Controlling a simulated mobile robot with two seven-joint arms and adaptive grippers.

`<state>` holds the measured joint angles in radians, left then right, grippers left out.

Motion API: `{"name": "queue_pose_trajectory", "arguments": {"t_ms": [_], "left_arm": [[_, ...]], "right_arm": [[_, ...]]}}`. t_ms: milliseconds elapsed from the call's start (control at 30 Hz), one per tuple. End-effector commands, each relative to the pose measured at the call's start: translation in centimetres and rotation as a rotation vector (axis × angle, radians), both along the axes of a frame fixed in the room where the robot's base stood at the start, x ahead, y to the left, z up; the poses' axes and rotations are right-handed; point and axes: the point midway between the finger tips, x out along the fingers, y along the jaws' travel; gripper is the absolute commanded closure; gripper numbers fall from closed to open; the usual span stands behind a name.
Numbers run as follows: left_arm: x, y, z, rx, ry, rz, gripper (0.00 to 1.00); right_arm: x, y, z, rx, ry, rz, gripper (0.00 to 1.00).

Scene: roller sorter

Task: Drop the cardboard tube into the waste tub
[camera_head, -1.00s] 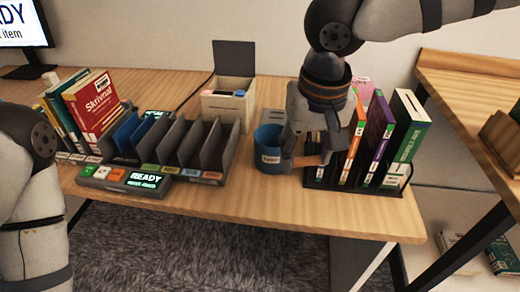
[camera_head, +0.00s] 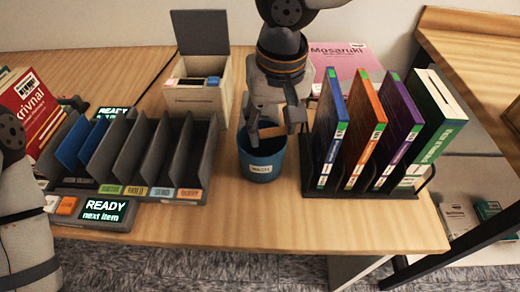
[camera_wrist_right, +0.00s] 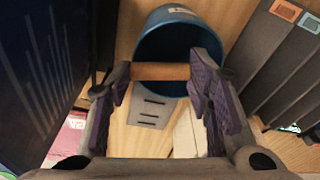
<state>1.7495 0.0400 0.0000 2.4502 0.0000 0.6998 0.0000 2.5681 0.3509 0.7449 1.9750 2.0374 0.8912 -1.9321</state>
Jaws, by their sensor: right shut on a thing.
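My right gripper (camera_head: 277,122) is shut on the cardboard tube (camera_wrist_right: 160,71), a short brown cylinder held crosswise between the purple-padded fingers. In the head view the tube (camera_head: 272,131) appears at the opening of the blue waste tub (camera_head: 262,170), labelled WASTE. In the right wrist view the tub (camera_wrist_right: 150,42) lies beyond the tube, which overlaps the near part of its opening. How high the tube is above the rim is hard to tell. Of my left arm only a link shows at the left edge; its gripper is out of view.
A rack (camera_head: 365,192) of upright books stands close right of the tub. A grey slotted sorter (camera_head: 150,195) with a READY display (camera_head: 103,211) stands left. An open-lidded box (camera_head: 197,98) is behind left. Bare table lies in front of the tub.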

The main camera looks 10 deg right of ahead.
Motion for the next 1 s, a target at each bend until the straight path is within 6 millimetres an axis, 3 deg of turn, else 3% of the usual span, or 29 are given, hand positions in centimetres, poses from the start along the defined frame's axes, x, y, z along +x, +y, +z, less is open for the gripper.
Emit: {"name": "queue_pose_trajectory", "arguments": {"t_ms": [267, 300, 367, 667, 767, 1000], "left_arm": [[0.0, 0.0, 0.0, 0.000, -0.001, 0.000, 0.72], [0.1, 0.0, 0.0, 0.000, -0.002, 0.000, 0.72], [0.1, 0.0, 0.0, 0.000, -0.002, 0.000, 0.72], [0.1, 0.0, 0.0, 0.000, -0.002, 0.000, 0.72], [0.1, 0.0, 0.0, 0.000, -0.002, 0.000, 0.72], [0.1, 0.0, 0.0, 0.000, -0.002, 0.000, 0.72]], "right_arm": [[0.0, 0.0, 0.1, 0.001, -0.006, 0.000, 0.62], [0.0, 0.0, 0.1, 0.001, -0.006, 0.000, 0.44], [0.0, 0.0, 0.1, 0.001, -0.005, 0.000, 0.31], [0.0, 0.0, 0.2, 0.001, -0.006, 0.000, 0.30], [-0.1, 0.1, 1.2, 0.003, -0.008, -0.002, 0.30], [-1.0, 0.1, 7.6, 0.005, -0.009, -0.002, 0.30]]}}
